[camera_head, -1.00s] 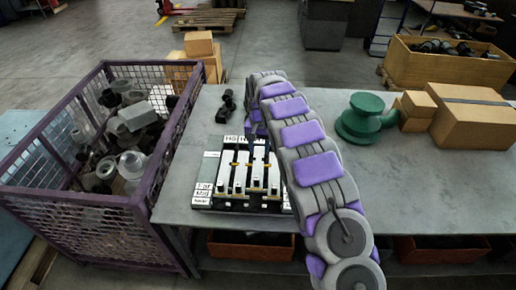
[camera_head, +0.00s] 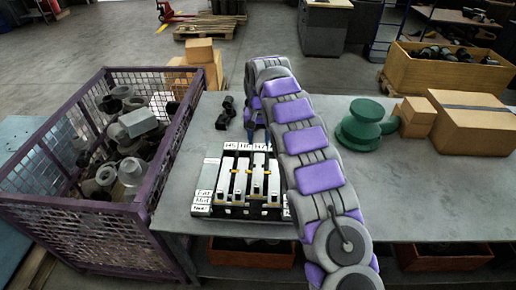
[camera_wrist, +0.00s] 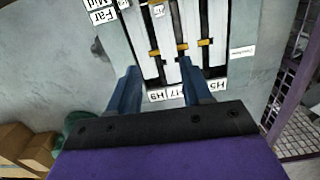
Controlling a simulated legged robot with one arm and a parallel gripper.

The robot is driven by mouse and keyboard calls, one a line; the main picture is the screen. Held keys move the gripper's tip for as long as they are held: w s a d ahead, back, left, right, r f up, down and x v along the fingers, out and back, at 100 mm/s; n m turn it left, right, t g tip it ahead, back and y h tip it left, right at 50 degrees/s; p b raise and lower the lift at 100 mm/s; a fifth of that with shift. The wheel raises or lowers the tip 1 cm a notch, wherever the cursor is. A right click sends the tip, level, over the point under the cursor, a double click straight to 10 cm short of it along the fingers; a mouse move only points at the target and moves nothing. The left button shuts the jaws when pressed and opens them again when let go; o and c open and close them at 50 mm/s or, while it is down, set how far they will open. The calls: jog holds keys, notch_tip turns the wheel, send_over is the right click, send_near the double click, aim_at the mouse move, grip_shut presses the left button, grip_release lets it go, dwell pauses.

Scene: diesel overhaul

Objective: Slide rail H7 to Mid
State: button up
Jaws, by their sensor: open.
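The rail panel (camera_head: 212,172) lies on the grey table. It carries several white upright rails with small yellow parts, and labels Far, Mid and Near at its left. The wrist view shows its H5, H7 and H9 labels upside down; rail H7 (camera_wrist: 174,68) appears to be the one between H5 and H9. Which position it is at, I cannot tell. My gripper (camera_wrist: 158,70) is open, its two blue fingers over the label end of the panel, with rails visible between and beyond them. No rail is held. In the head view my arm hides the panel's right side and most of the gripper.
A purple mesh crate (camera_head: 90,207) full of grey parts stands left of the table. Black parts (camera_head: 226,113) lie behind the panel. A green part (camera_head: 362,127) and cardboard boxes (camera_head: 470,125) stand at the right. The table right of my arm (camera_head: 420,195) is clear.

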notch_tip(320, 180, up, 10)
jog(key=p, duration=0.6)
jog(key=shift+w, duration=0.25)
